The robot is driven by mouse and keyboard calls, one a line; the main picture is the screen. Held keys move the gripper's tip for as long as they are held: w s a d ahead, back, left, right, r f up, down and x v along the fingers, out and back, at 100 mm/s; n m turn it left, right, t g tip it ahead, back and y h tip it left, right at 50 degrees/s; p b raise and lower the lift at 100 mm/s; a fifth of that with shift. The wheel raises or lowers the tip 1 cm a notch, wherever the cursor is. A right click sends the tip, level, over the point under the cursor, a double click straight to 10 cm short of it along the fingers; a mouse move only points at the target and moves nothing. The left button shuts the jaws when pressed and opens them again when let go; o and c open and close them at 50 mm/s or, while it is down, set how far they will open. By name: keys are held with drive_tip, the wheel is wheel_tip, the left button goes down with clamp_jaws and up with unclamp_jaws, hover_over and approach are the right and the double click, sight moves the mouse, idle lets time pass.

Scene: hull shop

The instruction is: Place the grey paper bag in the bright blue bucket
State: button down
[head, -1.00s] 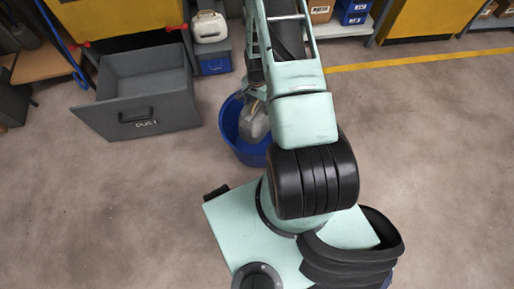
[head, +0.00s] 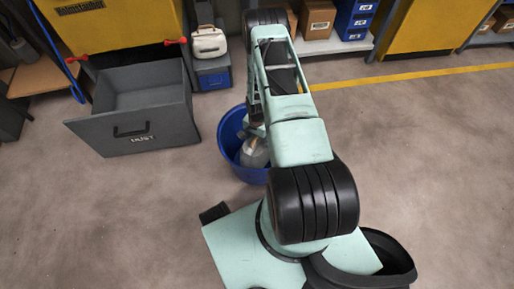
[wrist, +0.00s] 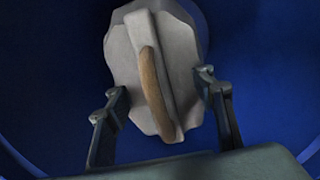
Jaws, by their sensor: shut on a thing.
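The grey paper bag (head: 254,153) is inside the bright blue bucket (head: 230,140) on the floor in the head view, partly hidden by my arm. In the wrist view the grey bag (wrist: 182,62) with its tan handle (wrist: 153,88) sits between the two fingers of my gripper (wrist: 165,100), with the blue bucket wall (wrist: 50,60) all around. My gripper is shut on the bag. In the head view the gripper is mostly hidden behind my arm. I cannot tell whether the bag touches the bucket's bottom.
A grey open drawer box (head: 140,105) stands left of the bucket. A white container (head: 208,42) sits on a grey and blue box (head: 213,73) behind. Shelves with cardboard boxes (head: 317,18) and blue bins (head: 355,18) line the back. The floor to the right is clear.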

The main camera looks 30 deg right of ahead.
drive_tip(key=shift+f+b, duration=0.7)
drive_tip(key=shift+f, duration=1.45)
drive_tip(key=shift+f, duration=0.2)
drive_tip(key=c, duration=0.9)
unclamp_jaws()
drive_tip(key=shift+r, duration=0.15)
wheel_tip(320, 180, up, 12)
drive_tip(key=p, duration=0.4)
drive_tip(key=shift+d+r, duration=0.1)
